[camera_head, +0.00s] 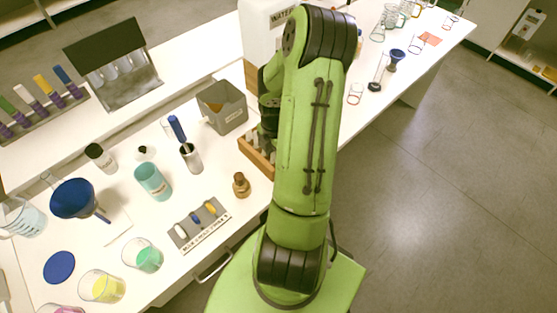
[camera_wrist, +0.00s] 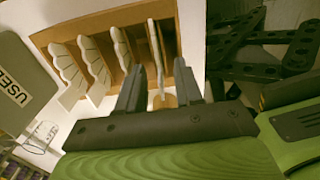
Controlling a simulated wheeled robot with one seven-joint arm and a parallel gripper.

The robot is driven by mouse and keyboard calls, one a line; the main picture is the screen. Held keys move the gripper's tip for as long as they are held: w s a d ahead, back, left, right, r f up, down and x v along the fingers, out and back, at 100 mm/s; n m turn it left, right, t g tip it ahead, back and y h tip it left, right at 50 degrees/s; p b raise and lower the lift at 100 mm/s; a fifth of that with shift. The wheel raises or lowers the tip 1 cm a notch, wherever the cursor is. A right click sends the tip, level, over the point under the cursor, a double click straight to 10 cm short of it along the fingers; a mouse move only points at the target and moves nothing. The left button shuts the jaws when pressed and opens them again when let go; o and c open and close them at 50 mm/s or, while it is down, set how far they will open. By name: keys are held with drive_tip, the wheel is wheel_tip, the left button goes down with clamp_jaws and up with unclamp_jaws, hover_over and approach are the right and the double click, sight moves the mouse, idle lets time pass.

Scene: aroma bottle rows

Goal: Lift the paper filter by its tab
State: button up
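A wooden rack (camera_wrist: 97,24) holds several white fluted paper filters, such as one at its left (camera_wrist: 68,70) and one near its middle (camera_wrist: 95,62). My gripper (camera_wrist: 159,90) is at the rack's right part, with its two dark fingers apart. One paper filter (camera_wrist: 156,52), seen nearly edge-on, reaches down between the fingers. Gaps seem to show on both sides of it; I cannot clearly make out its tab. In the head view the rack (camera_head: 256,157) is partly hidden behind my arm, and my gripper is hidden there.
A grey bin (camera_head: 222,107) stands left of the rack; its "USED" label shows in the wrist view (camera_wrist: 14,88). A brown bottle (camera_head: 241,185), a blue funnel (camera_head: 73,198) and several beakers stand on the white bench. A dark perforated frame (camera_wrist: 262,48) is right of the rack.

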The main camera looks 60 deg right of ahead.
drive_tip(key=shift+f, duration=0.3)
drive_tip(key=shift+r, duration=0.1)
clamp_jaws()
wheel_tip(320, 180, up, 20)
drive_tip(key=p, duration=1)
drive_tip(key=shift+p, duration=0.3)
